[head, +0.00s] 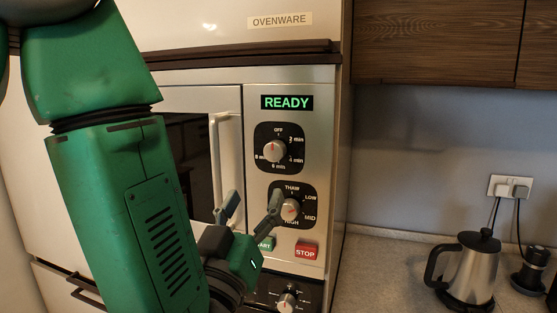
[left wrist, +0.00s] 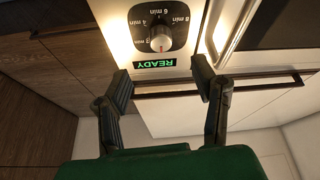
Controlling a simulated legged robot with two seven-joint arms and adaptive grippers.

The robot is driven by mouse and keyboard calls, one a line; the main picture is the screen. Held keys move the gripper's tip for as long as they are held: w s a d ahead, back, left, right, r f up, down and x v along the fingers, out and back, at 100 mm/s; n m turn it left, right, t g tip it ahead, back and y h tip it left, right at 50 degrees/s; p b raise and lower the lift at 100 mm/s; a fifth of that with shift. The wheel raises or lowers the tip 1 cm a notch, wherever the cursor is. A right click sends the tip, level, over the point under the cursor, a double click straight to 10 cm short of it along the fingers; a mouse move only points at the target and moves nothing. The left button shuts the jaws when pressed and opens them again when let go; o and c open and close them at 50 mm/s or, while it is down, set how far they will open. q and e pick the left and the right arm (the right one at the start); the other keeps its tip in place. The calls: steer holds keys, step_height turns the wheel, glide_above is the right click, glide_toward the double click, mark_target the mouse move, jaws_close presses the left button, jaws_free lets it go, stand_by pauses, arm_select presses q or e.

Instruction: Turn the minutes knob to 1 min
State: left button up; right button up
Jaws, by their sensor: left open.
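The minutes knob (head: 275,151) is a round silver dial on a black plate on the microwave's control panel, marked OFF, 2, 4, 6 and 8 min. Its red mark points up toward OFF. In the left wrist view the knob (left wrist: 161,37) appears upside down beyond the fingertips, its red mark toward the READY display. My left gripper (head: 251,204) is open and empty, below the minutes knob and in front of the lower panel. Its two dark fingers stand apart in the left wrist view (left wrist: 162,84), with nothing between them. My right gripper is out of view.
The power knob (head: 290,209), partly covered by a finger, sits below the minutes knob. A red STOP button (head: 306,251) and a partly hidden green START button (head: 265,243) are lower. The microwave door handle (head: 217,165) stands out left. A kettle (head: 474,268) is on the right counter.

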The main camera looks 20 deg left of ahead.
mark_target(273, 156)
arm_select(q)
steer(key=p+x, duration=0.2)
steer(key=x, duration=0.9)
steer(key=shift+r, duration=0.25)
steer(key=shift+w+r+p, duration=0.15)
steer(key=shift+w+p, duration=0.2)
steer(key=shift+w, duration=0.25)
steer(key=c, duration=1.1)
